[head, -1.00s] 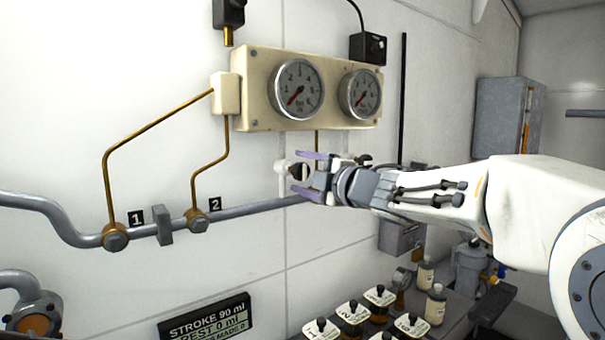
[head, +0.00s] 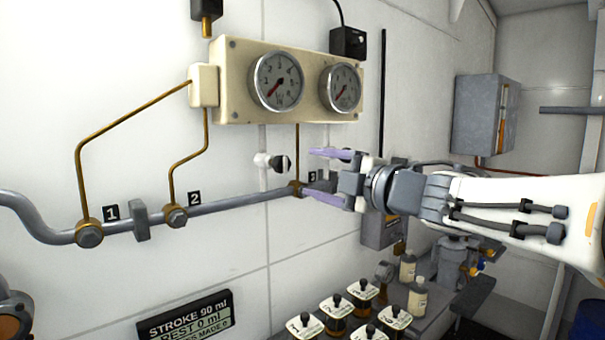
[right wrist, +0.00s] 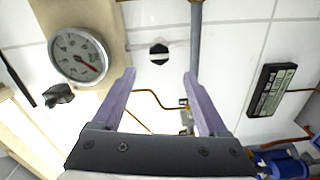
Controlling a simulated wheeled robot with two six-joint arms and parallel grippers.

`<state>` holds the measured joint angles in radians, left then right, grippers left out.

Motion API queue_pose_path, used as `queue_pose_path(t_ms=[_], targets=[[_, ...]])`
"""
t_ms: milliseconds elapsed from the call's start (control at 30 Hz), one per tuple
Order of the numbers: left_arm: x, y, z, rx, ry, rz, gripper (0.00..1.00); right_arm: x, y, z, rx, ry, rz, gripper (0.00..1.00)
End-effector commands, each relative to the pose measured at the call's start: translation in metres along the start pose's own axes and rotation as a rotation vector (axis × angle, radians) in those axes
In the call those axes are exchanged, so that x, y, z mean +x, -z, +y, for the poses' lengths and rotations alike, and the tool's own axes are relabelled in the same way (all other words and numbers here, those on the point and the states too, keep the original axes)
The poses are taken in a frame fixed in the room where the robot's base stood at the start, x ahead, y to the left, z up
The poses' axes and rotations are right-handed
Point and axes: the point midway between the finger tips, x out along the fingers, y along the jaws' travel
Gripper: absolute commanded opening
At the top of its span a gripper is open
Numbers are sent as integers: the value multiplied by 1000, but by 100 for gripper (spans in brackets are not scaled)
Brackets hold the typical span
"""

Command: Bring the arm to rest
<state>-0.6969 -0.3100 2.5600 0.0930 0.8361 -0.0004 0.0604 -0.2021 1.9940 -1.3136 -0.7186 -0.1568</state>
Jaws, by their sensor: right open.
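My right gripper (head: 326,173) is open and empty in the head view. Its two purple fingers point left, in front of the wall below the gauge panel. In the right wrist view the open fingers (right wrist: 161,92) stand apart with nothing between them. A black valve knob (head: 280,164) on a white fitting lies just left of the fingertips in the head view. The knob (right wrist: 159,53) also shows beyond the fingers in the right wrist view. The right arm comes in from the right. My left gripper is not in view.
A cream panel (head: 232,95) with two round gauges hangs on the wall. A grey pipe (head: 240,203) with numbered fittings runs below it. Several labelled lidded jars (head: 336,306) and bottles (head: 417,296) stand below right. A stroke display (head: 187,320) sits lower left. A grey cabinet (head: 484,115) hangs at right.

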Motion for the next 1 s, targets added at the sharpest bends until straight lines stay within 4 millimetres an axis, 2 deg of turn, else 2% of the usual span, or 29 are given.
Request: queue_pose_path(t_ms=[233, 367, 467, 500, 567, 600, 700, 800, 900, 1000], targets=[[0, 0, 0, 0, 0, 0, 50, 3, -1, -5, 44, -2, -26, 76], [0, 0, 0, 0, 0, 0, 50, 9, -6, -34, 232, 12, -147, 76], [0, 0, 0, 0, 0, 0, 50, 6, -9, -87, 464, 86, -308, 76], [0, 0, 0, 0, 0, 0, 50, 0, -8, -116, 563, 137, -382, 76], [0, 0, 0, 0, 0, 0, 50, -14, -2, -160, 693, 226, -495, 76], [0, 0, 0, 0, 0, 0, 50, -26, 3, -188, 760, 291, -562, 76], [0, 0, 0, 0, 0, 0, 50, -62, 25, -252, 907, 466, -719, 76], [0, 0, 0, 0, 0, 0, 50, -107, 52, -306, 1015, 647, -872, 76], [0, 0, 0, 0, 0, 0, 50, -153, 80, -345, 1082, 818, -1003, 76], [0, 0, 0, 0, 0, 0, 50, -192, 104, -368, 1120, 955, -1105, 76]])
